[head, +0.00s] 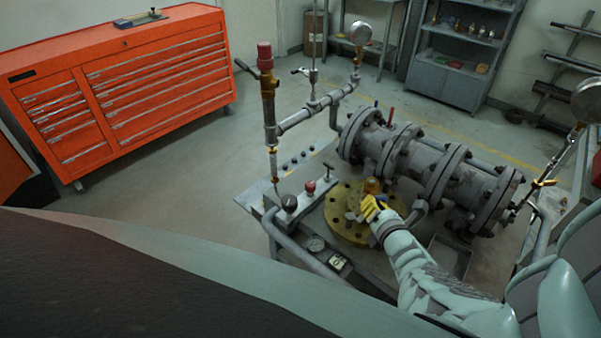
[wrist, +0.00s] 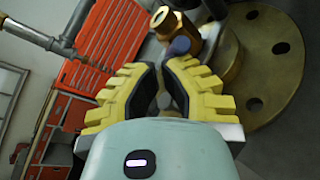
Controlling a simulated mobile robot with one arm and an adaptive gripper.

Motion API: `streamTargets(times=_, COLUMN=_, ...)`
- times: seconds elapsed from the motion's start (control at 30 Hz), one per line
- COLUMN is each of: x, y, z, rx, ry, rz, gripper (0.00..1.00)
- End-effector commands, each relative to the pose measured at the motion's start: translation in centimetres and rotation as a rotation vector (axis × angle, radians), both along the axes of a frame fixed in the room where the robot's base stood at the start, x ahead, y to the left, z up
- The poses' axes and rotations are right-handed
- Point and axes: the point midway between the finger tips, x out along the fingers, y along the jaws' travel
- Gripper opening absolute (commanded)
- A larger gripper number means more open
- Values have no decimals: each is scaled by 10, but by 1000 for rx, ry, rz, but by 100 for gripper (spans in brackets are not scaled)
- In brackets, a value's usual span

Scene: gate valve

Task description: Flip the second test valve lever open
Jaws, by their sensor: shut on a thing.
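A brass valve fitting (head: 372,186) stands over a round brass-coloured flange (head: 343,228), beside the large grey flanged pipe. My gripper (head: 370,206), with yellow fingers, is at this fitting. In the wrist view the fitting (wrist: 186,28) is just beyond the fingertips, with a grey-purple rounded lever end (wrist: 179,47) in front of it. My gripper (wrist: 163,75) is shut on the lever there, and its fingers hide most of the lever. I cannot tell the lever's full angle. The flange (wrist: 268,60) shows at the right of the wrist view.
The grey flanged pipe (head: 455,182) lies behind and to the right of my gripper. A brass relief valve (head: 268,95) with a red cap rises to the left. An orange tool cabinet (head: 150,85) stands at the back left, with clear floor between.

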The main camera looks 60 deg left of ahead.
Motion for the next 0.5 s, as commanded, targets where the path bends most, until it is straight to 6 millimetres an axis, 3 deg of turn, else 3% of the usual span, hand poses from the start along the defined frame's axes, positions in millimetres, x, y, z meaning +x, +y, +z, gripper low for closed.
streamTargets(times=0.5, x=-2, y=4, z=6, rx=-82, ry=-21, rz=5, gripper=0)
